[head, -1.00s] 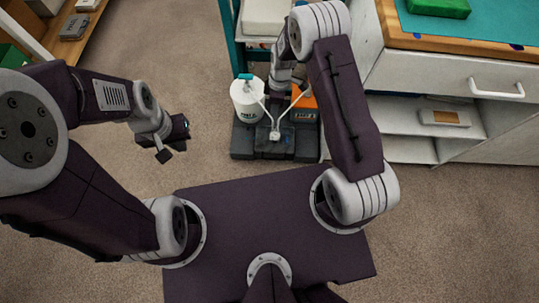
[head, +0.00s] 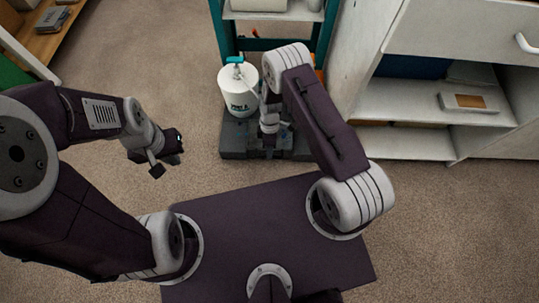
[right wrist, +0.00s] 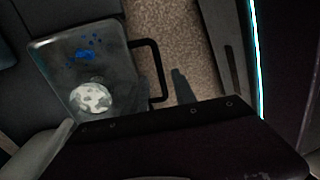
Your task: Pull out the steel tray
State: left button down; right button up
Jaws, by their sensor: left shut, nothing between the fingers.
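The steel tray (right wrist: 110,65) shows in the right wrist view as a grey metal tray with blue spatters, a round white-mottled patch and a black loop handle (right wrist: 158,70) on its right side. In the head view my right arm hides most of the tray's place. My right gripper (head: 269,148) points down over the dark base unit (head: 237,140). The right wrist view shows its dark body along the bottom, with the handle apart from that body; its finger opening cannot be made out. My left gripper (head: 166,164) is shut and empty, above the carpet to the left.
A teal-framed rack (head: 218,35) is behind. A white cabinet with open shelves (head: 420,145) stands at the right. Carpet is clear at the left.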

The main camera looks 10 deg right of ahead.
jog(key=x, duration=0.2)
jog(key=shift+f+b, duration=0.3)
jog(key=shift+b, duration=0.05)
jog(key=shift+r, duration=0.1)
grip_shut()
dwell(0.9)
